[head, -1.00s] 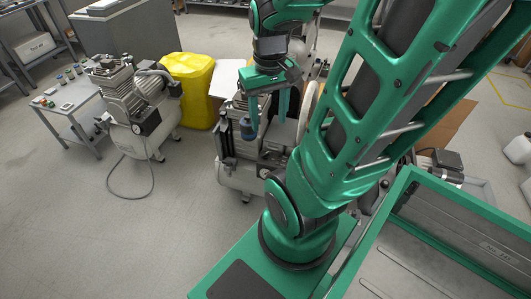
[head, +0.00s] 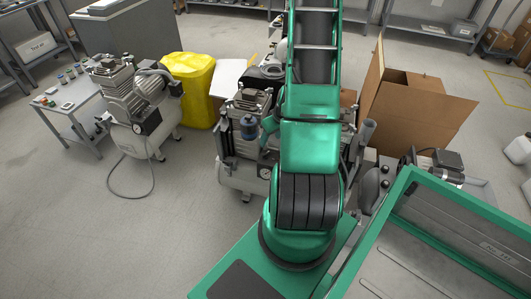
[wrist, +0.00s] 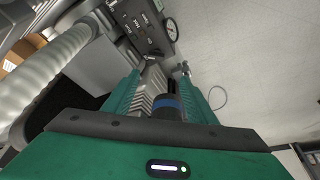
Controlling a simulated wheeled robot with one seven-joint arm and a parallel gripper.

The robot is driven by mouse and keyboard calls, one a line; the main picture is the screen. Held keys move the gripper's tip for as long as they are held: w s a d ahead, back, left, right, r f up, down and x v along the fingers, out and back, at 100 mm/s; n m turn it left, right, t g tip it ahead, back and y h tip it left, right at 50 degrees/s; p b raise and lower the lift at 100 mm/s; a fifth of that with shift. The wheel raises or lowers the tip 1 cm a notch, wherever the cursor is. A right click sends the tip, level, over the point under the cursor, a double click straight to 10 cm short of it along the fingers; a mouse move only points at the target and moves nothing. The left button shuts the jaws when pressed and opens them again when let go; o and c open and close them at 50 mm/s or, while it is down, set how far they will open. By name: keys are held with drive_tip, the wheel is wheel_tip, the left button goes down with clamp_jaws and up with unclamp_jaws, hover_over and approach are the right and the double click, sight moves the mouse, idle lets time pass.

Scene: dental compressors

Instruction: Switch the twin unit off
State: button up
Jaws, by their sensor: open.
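A twin unit (head: 237,174) that looks like the middle compressor stands on the floor in the head view, with a grey pump head and a white tank; my arm hides much of its right side. A dark cylinder with a blue band (head: 249,128) is on its left part. My gripper (wrist: 160,76) is open in the wrist view, its two green fingers apart. The banded cylinder (wrist: 166,106) appears between them in that picture; I cannot tell whether they touch it. A dark panel with small controls (wrist: 140,30) lies beyond the fingers, beside a round gauge (wrist: 170,30). I cannot make out the switch position.
Another compressor (head: 150,125) stands at the left, beside a small grey table (head: 82,130) and a yellow container (head: 190,85). An open cardboard box (head: 415,105) is behind my arm at the right. A pale ribbed hose (wrist: 45,75) runs close by in the wrist view. The left front floor is clear.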

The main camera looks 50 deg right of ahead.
sight(266, 153)
drive_tip(key=x, duration=0.9)
drive_tip(key=d+x, duration=0.1)
drive_tip(key=x, duration=0.3)
drive_tip(key=shift+s+f, duration=0.2)
drive_tip(key=shift+f, duration=0.1)
drive_tip(key=c, duration=1.1)
